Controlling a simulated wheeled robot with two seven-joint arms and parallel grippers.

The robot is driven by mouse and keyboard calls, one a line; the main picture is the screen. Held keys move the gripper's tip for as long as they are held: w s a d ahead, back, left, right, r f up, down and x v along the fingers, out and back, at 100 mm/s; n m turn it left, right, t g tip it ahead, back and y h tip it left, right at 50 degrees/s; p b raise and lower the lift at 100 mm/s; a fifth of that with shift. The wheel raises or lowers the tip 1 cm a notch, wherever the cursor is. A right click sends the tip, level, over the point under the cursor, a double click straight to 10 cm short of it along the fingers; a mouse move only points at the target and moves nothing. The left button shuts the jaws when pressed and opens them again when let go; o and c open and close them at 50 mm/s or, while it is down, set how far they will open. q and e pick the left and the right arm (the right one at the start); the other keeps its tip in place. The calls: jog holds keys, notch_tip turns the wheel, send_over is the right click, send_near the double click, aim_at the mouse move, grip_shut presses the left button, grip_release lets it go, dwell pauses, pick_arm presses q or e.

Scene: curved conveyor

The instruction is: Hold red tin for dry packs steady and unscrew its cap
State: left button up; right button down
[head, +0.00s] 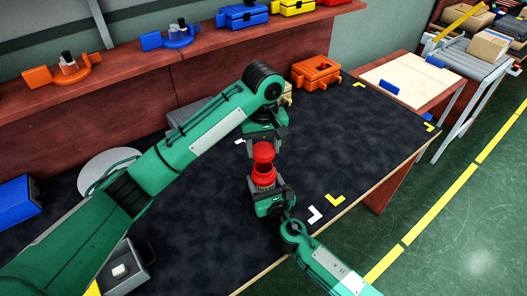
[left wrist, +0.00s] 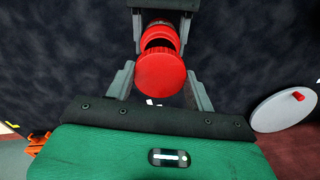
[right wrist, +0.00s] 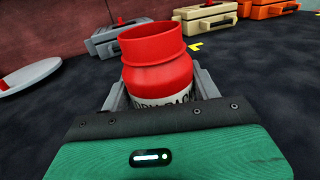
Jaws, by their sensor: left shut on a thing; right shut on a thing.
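The red tin (head: 263,179) stands upright between the fingers of my right gripper (head: 266,188), which is shut on its body. In the right wrist view the tin (right wrist: 158,70) shows a wide red neck with an open mouth and a white label with dark letters, partly hidden by the gripper. The red cap (head: 263,151) is off the tin, just above its mouth, and my left gripper (head: 263,146) is shut on it. In the left wrist view the cap (left wrist: 161,76) is a round ribbed disc between the fingers, with the tin (left wrist: 160,36) partly hidden behind it.
The dark mat (head: 330,140) is clear right of the tin. An orange case (head: 316,72) stands at the back. A raised shelf (head: 140,62) runs behind.

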jog(key=shift+c, duration=1.3)
grip_release()
